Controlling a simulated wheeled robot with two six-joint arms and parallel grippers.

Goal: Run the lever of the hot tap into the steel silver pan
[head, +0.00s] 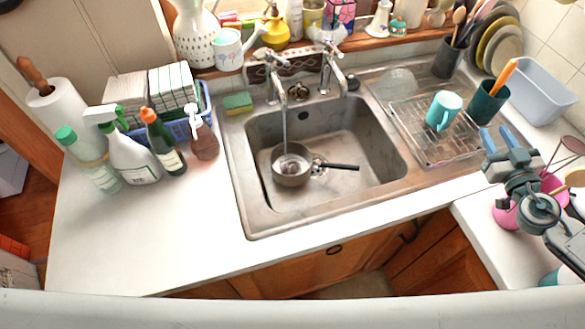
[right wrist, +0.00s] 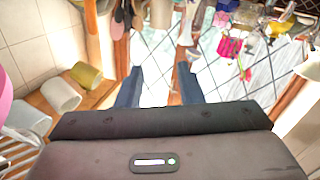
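The steel silver pan (head: 282,178) stands in the sink basin (head: 360,140), its dark handle pointing right. A thin water stream (head: 284,125) runs from the left tap (head: 272,80) down into the pan, and water shows in it. The right tap (head: 328,70) shows no water. I cannot read hot or cold marks on the taps. My right gripper (head: 498,139) is at the right, over the counter by the drainer, far from taps and pan. In the right wrist view its blue fingers (right wrist: 159,88) are apart with nothing between them. My left gripper is out of view.
A wire rack (head: 435,152) with a teal mug (head: 443,111) lies right of the basin. A teal cup (head: 487,103) with an orange handle and a pale blue tub (head: 541,92) stand near my right gripper. Bottles (head: 130,150) stand left. The front left counter is clear.

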